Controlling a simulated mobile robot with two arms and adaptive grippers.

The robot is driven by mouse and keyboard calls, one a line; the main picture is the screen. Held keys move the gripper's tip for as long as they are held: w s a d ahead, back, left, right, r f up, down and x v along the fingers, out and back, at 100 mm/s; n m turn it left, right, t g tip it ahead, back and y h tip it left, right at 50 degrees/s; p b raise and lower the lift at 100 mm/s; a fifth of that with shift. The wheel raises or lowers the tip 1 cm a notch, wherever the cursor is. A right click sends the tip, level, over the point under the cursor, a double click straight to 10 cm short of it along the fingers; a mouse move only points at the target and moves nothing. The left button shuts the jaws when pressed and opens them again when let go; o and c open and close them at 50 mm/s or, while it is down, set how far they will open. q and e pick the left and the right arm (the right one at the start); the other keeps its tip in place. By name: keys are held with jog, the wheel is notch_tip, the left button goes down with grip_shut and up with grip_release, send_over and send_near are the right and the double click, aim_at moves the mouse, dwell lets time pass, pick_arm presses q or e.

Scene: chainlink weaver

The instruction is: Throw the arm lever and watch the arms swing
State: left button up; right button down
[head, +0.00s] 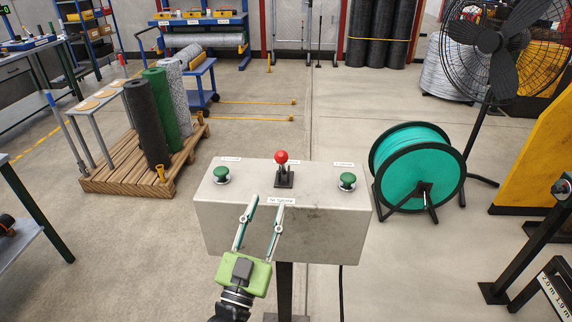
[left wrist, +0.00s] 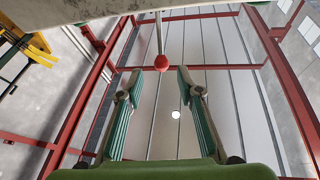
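The arm lever is a short rod with a red ball knob (head: 281,157) standing upright on a dark base on top of a grey control box (head: 330,225). My left gripper (head: 268,201) is in front of the box, fingers pointing up, its tips near the box's front top edge and below the knob. Its two teal-padded fingers are apart with nothing between them. In the left wrist view the red knob (left wrist: 161,63) and its rod show just beyond the gap between the open fingertips (left wrist: 160,80), apart from them. My right gripper is not in view.
Green push buttons sit at the box's left (head: 221,175) and right (head: 347,180). A teal cable reel (head: 412,168) and a black fan (head: 495,60) stand to the right. A wooden pallet (head: 130,185) with upright rolls is at left. Open floor lies behind the box.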

aim_at(282, 160)
pick_arm(q)
jog(key=b+x, duration=0.1)
jog(key=x, duration=1.2)
jog(key=shift+w+r, duration=0.1)
jog(key=shift+r, duration=0.15)
jog(key=shift+c, duration=0.4)
grip_shut()
